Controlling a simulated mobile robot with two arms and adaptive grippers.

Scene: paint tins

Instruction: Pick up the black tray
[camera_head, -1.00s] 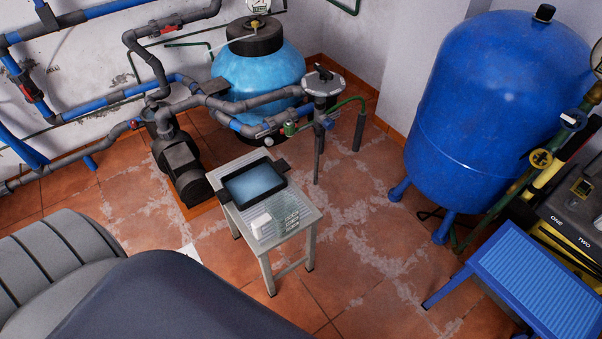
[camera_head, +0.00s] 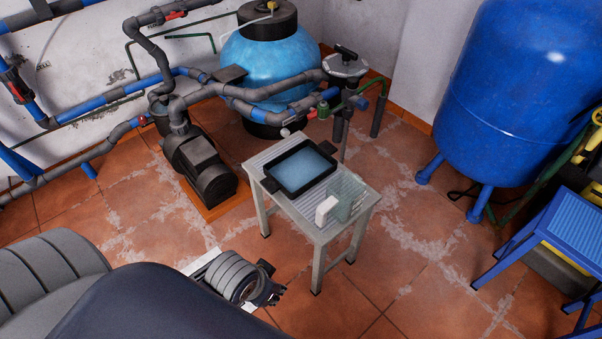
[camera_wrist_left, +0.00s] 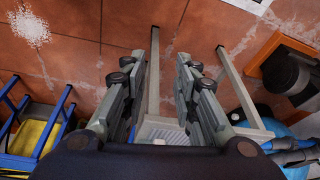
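The black tray (camera_head: 282,188) lies on a small grey table (camera_head: 318,231) in the head view. It has a raised rim, a handle at each end and a light blue inner face. My left gripper (camera_head: 275,286) is in front of the table at its lower left, apart from the tray. In the left wrist view its two fingers (camera_wrist_left: 168,50) are spread with nothing between them. Part of the table (camera_wrist_left: 162,128) shows beyond and below the fingers there; I cannot make out the tray in that view. My right gripper is not in view.
A white block (camera_head: 326,209) and clear glass-like pieces (camera_head: 346,193) stand beside the tray on the table's right end. A dark pump (camera_head: 198,168) and pipes are behind left. A blue step stool (camera_head: 545,229) stands right. Tiled floor around the table is mostly open.

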